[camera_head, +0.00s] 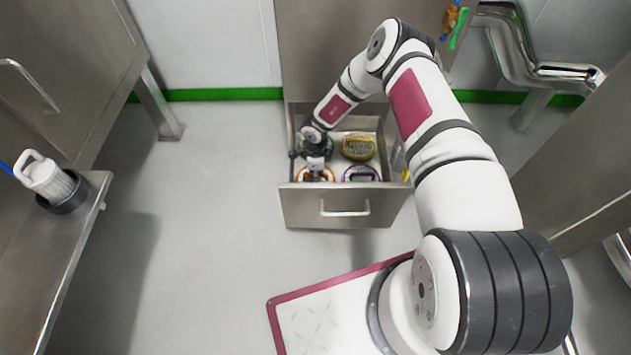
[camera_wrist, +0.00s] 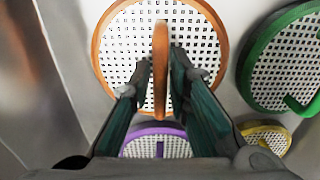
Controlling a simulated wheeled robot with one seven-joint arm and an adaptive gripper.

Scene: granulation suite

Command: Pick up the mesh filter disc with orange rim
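The mesh filter disc with orange rim (camera_wrist: 112,45) lies in the open drawer, with white mesh and an upright orange handle (camera_wrist: 160,60) across it. In the head view the orange-rimmed disc (camera_head: 328,176) is at the front left of the drawer, partly hidden by my gripper. My gripper (camera_wrist: 160,75) points down over it, one finger on each side of the handle. Narrow gaps seem to show between the fingertips and the handle, so it looks open around it. Whether either finger touches the handle is hard to tell.
The drawer (camera_head: 300,204) also holds a purple-rimmed disc (camera_head: 362,174), a yellow-rimmed disc (camera_head: 358,147) and a green-rimmed disc (camera_wrist: 262,55). The drawer walls stand close around them. A white filter cartridge (camera_head: 45,177) stands on a steel bench at the left.

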